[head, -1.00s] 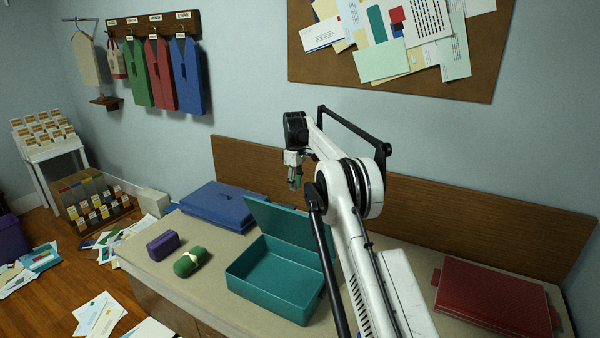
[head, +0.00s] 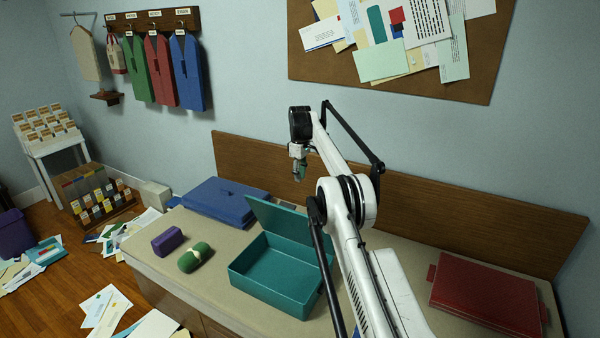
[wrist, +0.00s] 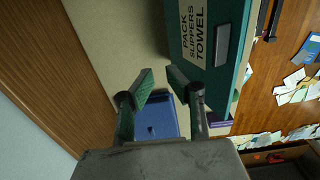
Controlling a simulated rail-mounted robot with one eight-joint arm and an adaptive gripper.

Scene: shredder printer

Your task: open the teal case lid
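The teal case (head: 272,286) stands on the counter, its inside empty in the head view. Its lid (head: 285,222) is raised at the back, leaning slightly backward. My gripper (head: 300,174) hangs above and behind the lid, apart from it in the head view. In the wrist view my gripper (wrist: 160,79) has its two green-padded fingers apart with nothing between them. The teal lid (wrist: 240,50) is beside the right finger there, with a label (wrist: 196,32) reading PACK SLIPPERS TOWEL. I cannot tell whether that finger touches it.
A blue case (head: 222,203) lies shut at the back left of the counter. A purple box (head: 167,240) and a green roll (head: 195,257) sit at the front left. A red case (head: 487,293) lies at the right. A wooden backboard (head: 420,215) runs behind.

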